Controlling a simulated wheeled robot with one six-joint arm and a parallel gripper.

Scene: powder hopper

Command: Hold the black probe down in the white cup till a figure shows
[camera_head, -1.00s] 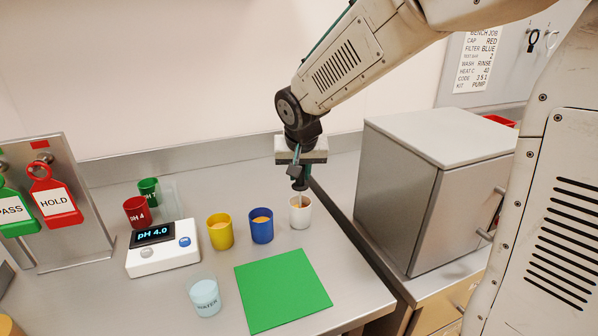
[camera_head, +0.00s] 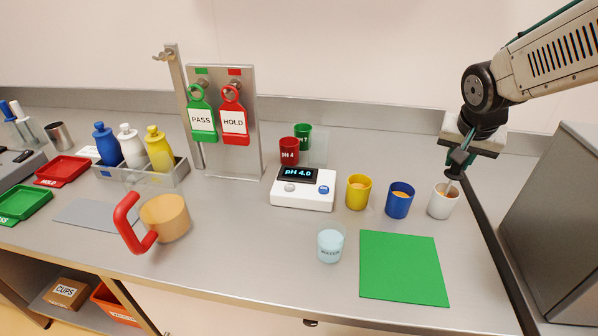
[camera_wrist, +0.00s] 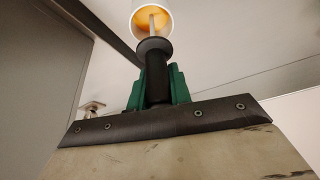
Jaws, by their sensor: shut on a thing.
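My gripper (camera_head: 460,160) is above the white cup (camera_head: 442,203) at the right of the bench. It is shut on the black probe (camera_head: 456,172), which points down. In the wrist view the black probe (camera_wrist: 154,72) sits between the green fingers, and its pale thin tip reaches into the white cup (camera_wrist: 139,30), which holds orange liquid. Whether the tip touches the bottom cannot be told. The white meter (camera_head: 303,190) stands left of the cups, and its display (camera_head: 299,174) reads "pH 4.0".
A blue cup (camera_head: 399,201) and a yellow cup (camera_head: 358,192) stand left of the white cup. A water beaker (camera_head: 330,243) and green mat (camera_head: 402,267) lie in front. A grey metal cabinet (camera_head: 560,225) is close on the right. PASS and HOLD tags hang on a stand (camera_head: 250,160).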

